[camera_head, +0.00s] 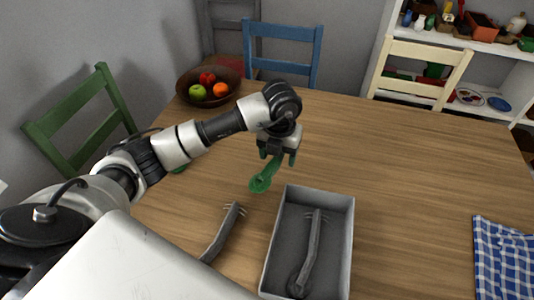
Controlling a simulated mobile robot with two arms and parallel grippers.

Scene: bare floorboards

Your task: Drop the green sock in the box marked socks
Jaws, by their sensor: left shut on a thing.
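My left gripper (277,158) is shut on the green sock (262,181), which hangs below its fingers over the wooden table. The sock hangs to the left of the far left corner of an open grey box (351,235), apart from its wall as far as I can tell. No marking on the box is readable from here. A long grey thing (311,245) with thin prongs at one end lies inside the box. My right gripper is not in view.
A similar grey pronged thing (222,235) lies on the table left of the box. A brown fruit bowl (183,94) stands at the back left. A blue checked cloth (503,262) lies at the right. Chairs and a white shelf stand behind.

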